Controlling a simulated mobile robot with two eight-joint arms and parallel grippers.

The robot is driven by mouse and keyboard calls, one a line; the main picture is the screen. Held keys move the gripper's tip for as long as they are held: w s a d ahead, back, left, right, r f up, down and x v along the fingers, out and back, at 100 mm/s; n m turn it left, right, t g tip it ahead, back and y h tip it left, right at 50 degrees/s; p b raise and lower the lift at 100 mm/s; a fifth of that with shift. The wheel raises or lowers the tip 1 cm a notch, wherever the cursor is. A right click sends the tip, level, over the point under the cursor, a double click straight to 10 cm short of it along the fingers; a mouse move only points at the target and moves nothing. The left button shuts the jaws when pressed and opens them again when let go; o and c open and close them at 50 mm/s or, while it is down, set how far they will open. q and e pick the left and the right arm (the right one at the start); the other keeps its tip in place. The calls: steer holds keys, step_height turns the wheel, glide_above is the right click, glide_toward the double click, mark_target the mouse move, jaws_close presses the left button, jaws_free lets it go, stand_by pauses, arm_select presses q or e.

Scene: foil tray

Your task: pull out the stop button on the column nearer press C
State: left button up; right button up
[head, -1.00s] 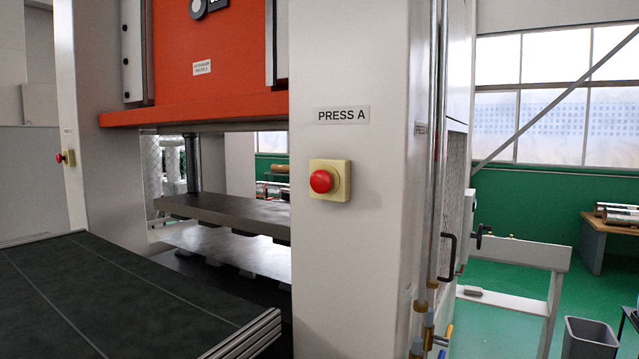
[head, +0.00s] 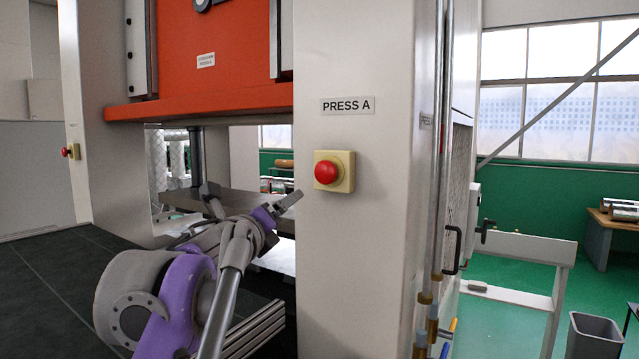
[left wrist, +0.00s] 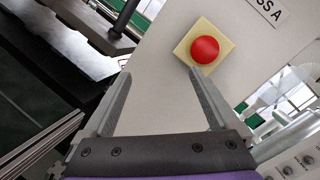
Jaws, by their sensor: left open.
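A red stop button (head: 326,172) on a yellow square box (head: 349,172) is fixed to the pale column labelled PRESS A. It also shows in the left wrist view (left wrist: 204,50), just beyond the right-hand fingertip. A second, smaller red stop button (head: 66,152) is on the far left column. No label reading press C can be seen. My left gripper (head: 252,200) is open and empty, left of and slightly below the nearer button. In the left wrist view its fingers (left wrist: 160,76) stand wide apart, with bare column between them. My right gripper is not in view.
The orange press ram (head: 200,112) hangs above the press opening behind my left arm. A dark conveyor-like table (head: 50,265) lies at lower left. Pipes (head: 437,200) run down the column's right side. A grey bin (head: 592,335) stands at lower right.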

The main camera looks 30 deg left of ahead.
mark_target(323, 173)
arm_select(q)
step_height(323, 173, up, 6)
steer(key=d+m+h, duration=0.3)
steer(key=m+h, duration=0.2)
steer(key=m, duration=0.7)
steer(key=w, duration=0.3)
steer(key=w+p, duration=0.1)
steer(key=w, duration=0.5)
steer(key=shift+w+d, duration=0.3)
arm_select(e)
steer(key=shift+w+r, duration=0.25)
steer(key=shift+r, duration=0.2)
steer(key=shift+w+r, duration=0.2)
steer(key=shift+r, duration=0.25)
arm_select(q)
steer(key=shift+s, duration=0.1)
jaws_close()
